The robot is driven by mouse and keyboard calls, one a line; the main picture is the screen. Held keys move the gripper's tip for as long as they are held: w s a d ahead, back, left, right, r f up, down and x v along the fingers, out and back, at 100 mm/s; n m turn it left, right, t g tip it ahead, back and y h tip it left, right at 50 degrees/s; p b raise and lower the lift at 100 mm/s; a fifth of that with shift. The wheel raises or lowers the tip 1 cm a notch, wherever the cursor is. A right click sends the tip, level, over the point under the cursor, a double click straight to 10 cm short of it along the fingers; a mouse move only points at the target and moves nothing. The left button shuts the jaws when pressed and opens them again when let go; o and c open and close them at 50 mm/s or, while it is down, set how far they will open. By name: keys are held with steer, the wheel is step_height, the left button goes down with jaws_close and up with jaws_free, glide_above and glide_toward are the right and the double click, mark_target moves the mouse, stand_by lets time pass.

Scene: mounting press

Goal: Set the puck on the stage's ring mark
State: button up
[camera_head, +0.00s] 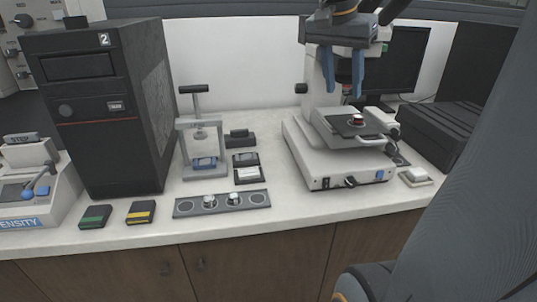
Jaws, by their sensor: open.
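A small puck (357,120), red and pale on top, sits on the dark plate of the stage (336,128) of the white microscope at right. I cannot make out the ring mark; the puck may cover it. My gripper (343,88) is at the top of the view with its two blue fingers pointing down, apart and empty. In the picture it is above and slightly left of the puck, not touching it.
A grey rack (221,204) with round seats holds two pale cylinders at the counter's front. A small hand press (203,150) stands behind it. A black cabinet (105,110) marked 2 is at left. Green (95,216) and yellow (141,212) labelled boxes lie near the edge.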

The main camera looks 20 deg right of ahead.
steer(key=s+a+f+n+y, duration=0.1)
steer(key=s+a+f+n, duration=0.2)
steer(key=a+f, duration=0.4)
steer(key=s+a+f+n+g+y, duration=0.1)
steer(key=a+f+n, duration=0.4)
steer(key=f, duration=0.5)
steer(key=s+a+f+n+y, duration=0.1)
steer(key=s+a+f+n, duration=0.3)
steer(key=a+f, duration=0.5)
steer(key=shift+s+f+n+y, duration=0.1)
steer(key=shift+s+n+y, duration=0.2)
steer(key=shift+s, duration=0.05)
